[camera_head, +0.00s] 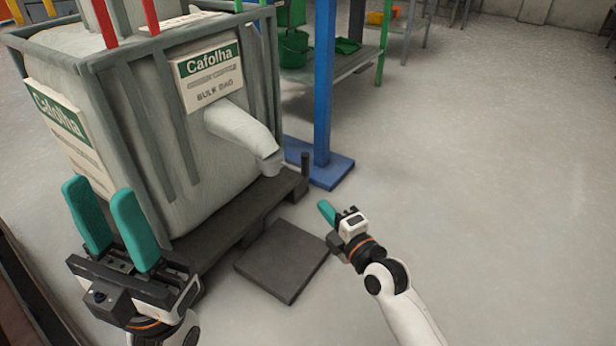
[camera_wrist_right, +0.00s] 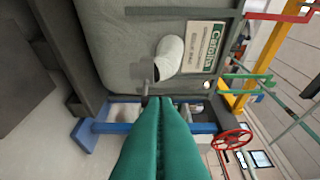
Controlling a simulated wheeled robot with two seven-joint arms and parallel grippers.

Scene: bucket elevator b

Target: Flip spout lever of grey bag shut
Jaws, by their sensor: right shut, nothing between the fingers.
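The grey bag (camera_head: 210,170) stands in a grey-barred frame at the left of the head view. Its white spout (camera_head: 240,132) bends out and down from the front; it also shows in the right wrist view (camera_wrist_right: 169,58). A grey piece (camera_wrist_right: 145,71) sits at the spout's mouth; I cannot tell whether it is the lever or how it is turned. My right gripper (camera_head: 326,211) is shut and empty, below and right of the spout, apart from it. My left gripper (camera_head: 97,195) is open and empty in front of the bag's left part.
A dark pallet (camera_head: 235,235) lies under the bag, with a dark flat slab (camera_head: 284,260) on the floor before it. A blue post (camera_head: 323,90) stands right of the spout. A red wheel (camera_wrist_right: 232,139) shows in the wrist view. The floor at right is clear.

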